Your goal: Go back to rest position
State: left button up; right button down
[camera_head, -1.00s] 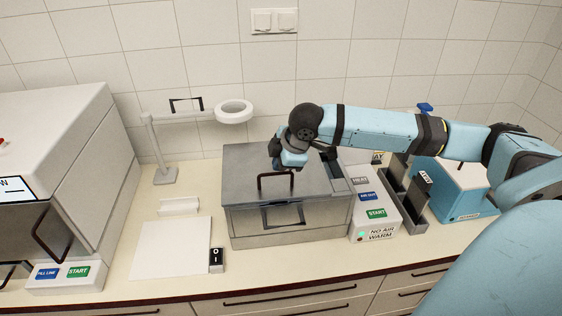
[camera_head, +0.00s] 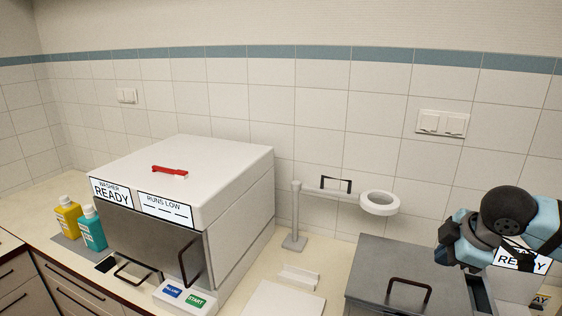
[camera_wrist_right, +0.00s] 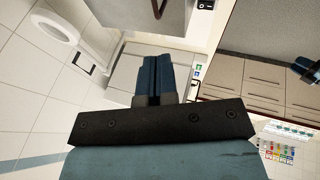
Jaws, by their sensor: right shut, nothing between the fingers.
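My right gripper (camera_head: 462,258) is at the right side of the head view, above the grey lidded box (camera_head: 385,262) with a dark handle. In the right wrist view its two fingers (camera_wrist_right: 157,75) are together, shut with nothing between them. The gripper appears apart from the box.
A white washer (camera_head: 205,175) marked READY stands left of centre, with yellow (camera_head: 68,218) and teal (camera_head: 92,230) bottles beside it. A white plate (camera_head: 285,300) lies in front.

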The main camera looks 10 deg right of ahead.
jog(key=a+f+m+t+y, duration=0.2)
jog(key=a+f, duration=0.5)
jog(key=f, duration=0.3)
jog(key=a+f+m+t+y, duration=0.1)
jog(key=a+f+y, duration=0.2)
jog(key=a+f, duration=0.5)
jog(key=s+a+f+m+t+h, duration=0.3)
jog(key=s+f+m, duration=0.3)
jog(key=s+f, duration=1.1)
notch_tip(320, 180, down, 2)
jog(key=shift+a+m, duration=0.4)
jog(key=shift+a, duration=0.1)
jog(key=shift+s, duration=0.15)
